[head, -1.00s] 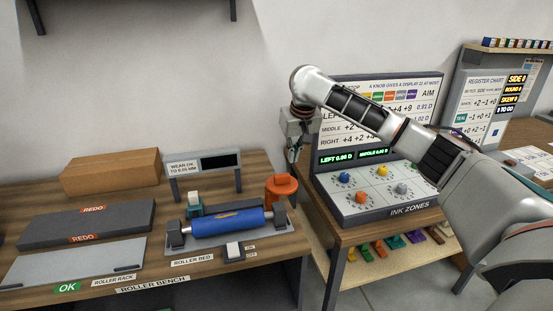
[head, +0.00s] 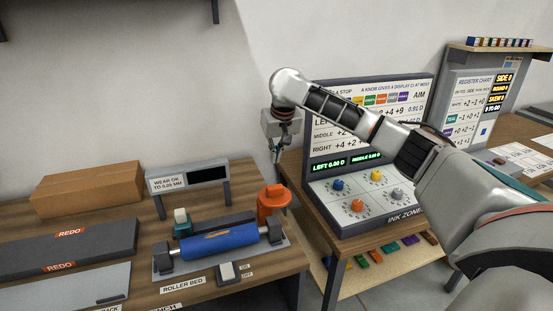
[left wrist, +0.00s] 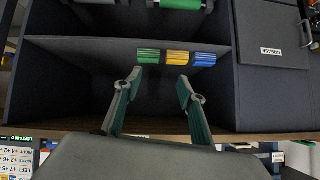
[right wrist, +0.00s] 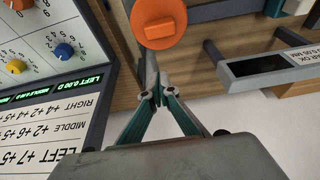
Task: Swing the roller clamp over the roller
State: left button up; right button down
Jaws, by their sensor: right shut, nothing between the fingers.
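A blue roller (head: 218,241) lies across the grey roller bed (head: 172,270), held at both ends by dark end blocks. An orange capped post (head: 273,200) stands behind its right end; its round top with a raised bar shows in the right wrist view (right wrist: 160,22). A dark bar (head: 222,222) lies just behind the roller. I cannot tell which part is the clamp. My right gripper (head: 277,158) is shut and empty, above and behind the orange post; its fingertips meet in the right wrist view (right wrist: 156,92). My left gripper (left wrist: 157,84) is open and empty, facing a shelf.
A teal block with a white top (head: 181,222) and a display stand (head: 187,175) are behind the roller. A white switch (head: 228,272) is in front. The ink panel (head: 365,200) stands right of the bench. Green, yellow and blue blocks (left wrist: 178,57) show at the left gripper's shelf.

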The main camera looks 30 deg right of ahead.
aim_at(275, 192)
jog(key=shift+s+a+f, duration=0.1)
jog(key=shift+s+f, duration=0.15)
jog(key=shift+f, duration=0.95)
jog(key=shift+s+f, duration=0.25)
jog(key=shift+f, duration=0.95)
jog(key=shift+s+a+f, duration=0.1)
jog(key=shift+s+f, duration=0.15)
jog(key=shift+f, duration=0.95)
jog(key=shift+a, duration=0.1)
